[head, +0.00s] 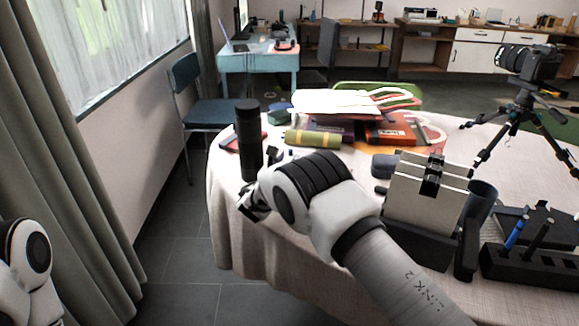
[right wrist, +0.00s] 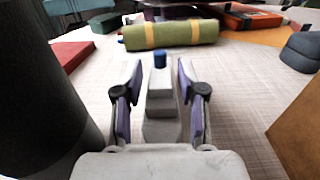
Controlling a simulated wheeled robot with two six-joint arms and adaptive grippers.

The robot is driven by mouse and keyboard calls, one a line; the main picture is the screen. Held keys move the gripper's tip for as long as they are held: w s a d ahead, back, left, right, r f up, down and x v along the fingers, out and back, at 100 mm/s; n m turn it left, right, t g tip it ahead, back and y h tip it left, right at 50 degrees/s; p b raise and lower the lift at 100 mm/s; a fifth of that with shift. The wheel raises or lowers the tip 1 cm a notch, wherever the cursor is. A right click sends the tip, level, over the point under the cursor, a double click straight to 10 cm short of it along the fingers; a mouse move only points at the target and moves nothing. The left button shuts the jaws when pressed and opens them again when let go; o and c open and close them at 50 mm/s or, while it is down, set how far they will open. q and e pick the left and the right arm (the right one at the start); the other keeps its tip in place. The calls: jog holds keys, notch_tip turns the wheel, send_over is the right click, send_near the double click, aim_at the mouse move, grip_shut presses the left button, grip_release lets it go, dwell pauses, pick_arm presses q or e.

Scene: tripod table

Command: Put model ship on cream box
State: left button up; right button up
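A small pale grey-white block-shaped thing with a blue cylinder on top, seemingly the model ship (right wrist: 161,98), stands on the table between the fingers of my right gripper (right wrist: 160,85). The fingers are open, with gaps on both sides of it. In the head view my right gripper (head: 250,205) is at the table's left edge, and my arm hides most of what is between its fingers. A cream box (head: 425,190) with a black clasp stands on the table to the right of my right arm. My left gripper is out of view.
A tall black cylinder (head: 248,140) stands close on the left of my right gripper. A green roll (head: 312,138) lies beyond, before stacked books and papers (head: 340,103). A black pen holder (head: 530,265), dark cup (head: 483,200) and camera tripod (head: 515,115) are at right.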

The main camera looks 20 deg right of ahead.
grip_shut()
